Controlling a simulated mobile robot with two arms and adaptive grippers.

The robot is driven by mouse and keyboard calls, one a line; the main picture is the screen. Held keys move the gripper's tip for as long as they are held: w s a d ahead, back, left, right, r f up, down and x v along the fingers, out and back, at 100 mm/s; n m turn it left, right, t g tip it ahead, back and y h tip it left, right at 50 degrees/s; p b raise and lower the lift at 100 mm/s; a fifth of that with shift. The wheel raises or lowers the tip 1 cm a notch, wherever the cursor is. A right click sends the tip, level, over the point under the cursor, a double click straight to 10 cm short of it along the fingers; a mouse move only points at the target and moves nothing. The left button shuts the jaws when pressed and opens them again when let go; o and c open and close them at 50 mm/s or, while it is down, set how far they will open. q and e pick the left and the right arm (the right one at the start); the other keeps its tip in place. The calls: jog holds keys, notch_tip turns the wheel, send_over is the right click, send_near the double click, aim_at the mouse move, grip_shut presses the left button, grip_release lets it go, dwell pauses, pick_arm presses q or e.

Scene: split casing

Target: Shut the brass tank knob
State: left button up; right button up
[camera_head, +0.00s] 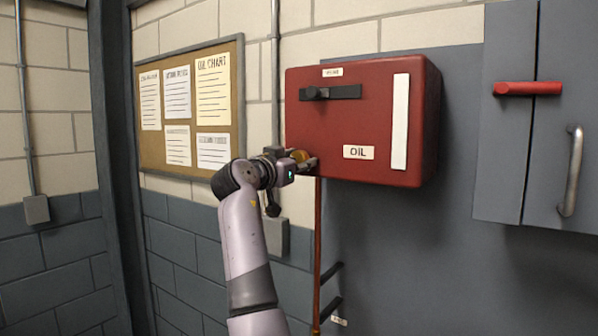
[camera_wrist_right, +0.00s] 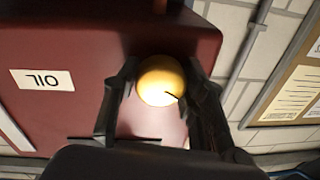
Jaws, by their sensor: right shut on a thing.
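The brass knob (camera_wrist_right: 161,82) is a round, shiny yellow ball at the lower left edge of the red tank (camera_head: 350,110), which is labelled OIL. In the head view only a bit of the knob (camera_head: 299,156) shows between the fingers. My right gripper (camera_head: 303,161) reaches up to it from the left. In the right wrist view my right gripper (camera_wrist_right: 162,88) has one dark finger on each side of the knob and is shut on it. A thin black mark shows on the knob's face. My left gripper is in neither view.
A black lever (camera_head: 330,92) sits on the tank's front, beside a white strip (camera_head: 400,122). A copper pipe (camera_head: 317,250) runs down below the tank. A notice board (camera_head: 190,105) hangs at left. A grey cabinet (camera_head: 535,180) with a red handle (camera_head: 528,88) stands at right.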

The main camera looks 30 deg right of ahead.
jog(key=m+b, duration=0.1)
jog(key=m, duration=0.2)
jog(key=shift+f, duration=0.1)
jog(key=m+b, duration=0.1)
jog(key=m, duration=0.2)
jog(key=shift+h, duration=0.3)
jog(key=m+g, duration=0.1)
jog(key=m, duration=0.5)
jog(key=shift+b, duration=0.35)
jog(key=o, duration=1.2)
jog(key=shift+a, duration=0.1)
jog(key=shift+c, duration=0.2)
jog(key=v, duration=1.2)
jog(key=shift+f, duration=0.15)
